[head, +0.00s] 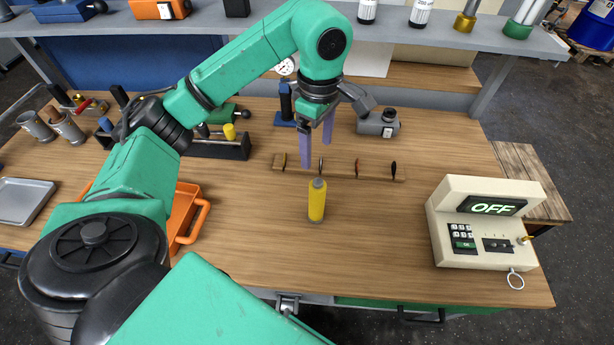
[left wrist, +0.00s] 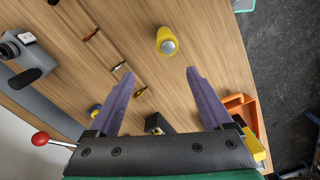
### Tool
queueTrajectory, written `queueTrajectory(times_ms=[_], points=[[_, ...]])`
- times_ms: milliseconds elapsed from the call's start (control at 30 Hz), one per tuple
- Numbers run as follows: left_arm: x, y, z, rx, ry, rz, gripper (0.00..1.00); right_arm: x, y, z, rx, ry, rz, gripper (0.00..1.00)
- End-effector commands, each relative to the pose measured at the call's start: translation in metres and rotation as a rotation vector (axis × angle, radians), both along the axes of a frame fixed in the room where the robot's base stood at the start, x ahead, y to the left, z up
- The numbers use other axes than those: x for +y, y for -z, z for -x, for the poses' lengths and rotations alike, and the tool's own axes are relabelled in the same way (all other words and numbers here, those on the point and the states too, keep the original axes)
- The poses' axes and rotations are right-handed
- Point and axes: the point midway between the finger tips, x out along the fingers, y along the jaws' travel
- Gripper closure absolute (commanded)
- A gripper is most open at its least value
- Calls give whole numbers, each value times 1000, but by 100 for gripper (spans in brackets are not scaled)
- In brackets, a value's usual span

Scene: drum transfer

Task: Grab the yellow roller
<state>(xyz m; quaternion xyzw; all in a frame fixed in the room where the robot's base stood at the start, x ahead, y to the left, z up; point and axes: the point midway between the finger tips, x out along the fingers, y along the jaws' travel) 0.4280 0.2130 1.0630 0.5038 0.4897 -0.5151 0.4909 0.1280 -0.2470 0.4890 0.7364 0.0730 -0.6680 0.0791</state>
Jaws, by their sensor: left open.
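The yellow roller (head: 317,201) stands upright on the wooden workbench, with a grey cap on top. It also shows from above in the left wrist view (left wrist: 166,42), ahead of the fingertips and a little to the right of the middle between them. My left gripper (head: 316,150) is open, with two purple fingers pointing down above and behind the roller. Its fingers also show in the left wrist view (left wrist: 160,70), spread wide with nothing between them. The roller is apart from both fingers. My right gripper is not in view.
A wooden tool strip (head: 340,168) with several small tools lies behind the roller. An orange tray (head: 184,216) is to the left. A cream control box reading OFF (head: 480,222) stands at the right. The bench between roller and box is clear.

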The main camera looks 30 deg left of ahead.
Motion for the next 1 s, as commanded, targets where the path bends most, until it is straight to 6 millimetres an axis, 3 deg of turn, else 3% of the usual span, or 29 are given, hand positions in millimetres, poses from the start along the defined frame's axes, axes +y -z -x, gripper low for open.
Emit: queueTrajectory(times_ms=[100, 300, 467, 600, 700, 933, 967, 1000], points=[[-2, 26, 2, 7, 2, 3, 16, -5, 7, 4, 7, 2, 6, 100], [-1, 70, 3, 8, 0, 1, 16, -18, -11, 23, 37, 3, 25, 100], [-2, 91, 3, 4, 1, 0, 16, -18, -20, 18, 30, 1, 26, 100], [-3, 114, 7, 8, 1, 0, 16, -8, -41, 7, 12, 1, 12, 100], [-3, 134, 6, 5, 0, 1, 16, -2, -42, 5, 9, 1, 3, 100], [-3, 142, 5, 0, 2, -1, 16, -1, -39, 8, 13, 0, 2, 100], [-3, 142, 5, 0, 2, 0, 24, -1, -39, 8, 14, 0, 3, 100], [-3, 142, 5, 0, 1, 0, 39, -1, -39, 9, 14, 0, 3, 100]])
